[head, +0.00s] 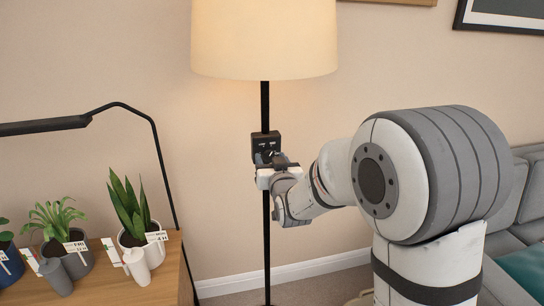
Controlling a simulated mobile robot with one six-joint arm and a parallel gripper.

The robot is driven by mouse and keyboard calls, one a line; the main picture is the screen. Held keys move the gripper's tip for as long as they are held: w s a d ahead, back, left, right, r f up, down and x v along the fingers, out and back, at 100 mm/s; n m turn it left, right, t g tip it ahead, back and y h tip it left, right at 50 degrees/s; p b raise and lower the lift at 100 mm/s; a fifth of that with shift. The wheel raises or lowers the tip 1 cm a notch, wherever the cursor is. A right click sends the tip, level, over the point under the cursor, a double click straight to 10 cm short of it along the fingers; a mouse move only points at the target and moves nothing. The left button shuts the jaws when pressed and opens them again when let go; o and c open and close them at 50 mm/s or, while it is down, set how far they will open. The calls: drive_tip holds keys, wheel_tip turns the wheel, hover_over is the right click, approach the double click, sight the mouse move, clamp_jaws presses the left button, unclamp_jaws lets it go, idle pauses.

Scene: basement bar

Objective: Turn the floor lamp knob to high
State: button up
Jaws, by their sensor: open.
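The floor lamp (265,104) stands against the wall, with a lit cream shade (264,38) on a thin black pole. A small black control box (265,143) is mounted on the pole below the shade. Pale markings show on its face, but they are too small to read. My gripper (267,163) is at the lower part of this box and covers some of it. The knob is hidden or too small to make out, so I cannot tell its setting or whether my fingers touch it. My gripper is open.
A wooden table (158,283) at the left holds several potted plants (131,212) with tags, a white watering can (137,266) and a grey one (56,276). A black arched lamp (150,118) rises behind it. A grey sofa (530,195) with a teal cushion (527,268) stands at the right.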

drive_tip(key=shift+w+a, duration=0.2)
drive_tip(key=shift+w, duration=0.5)
drive_tip(key=c, duration=0.9)
drive_tip(key=shift+d, duration=0.2)
drive_tip(key=shift+c, duration=0.4)
drive_tip(key=shift+a, duration=0.15)
drive_tip(key=shift+f+b, duration=0.1)
drive_tip(key=shift+b, duration=0.35)
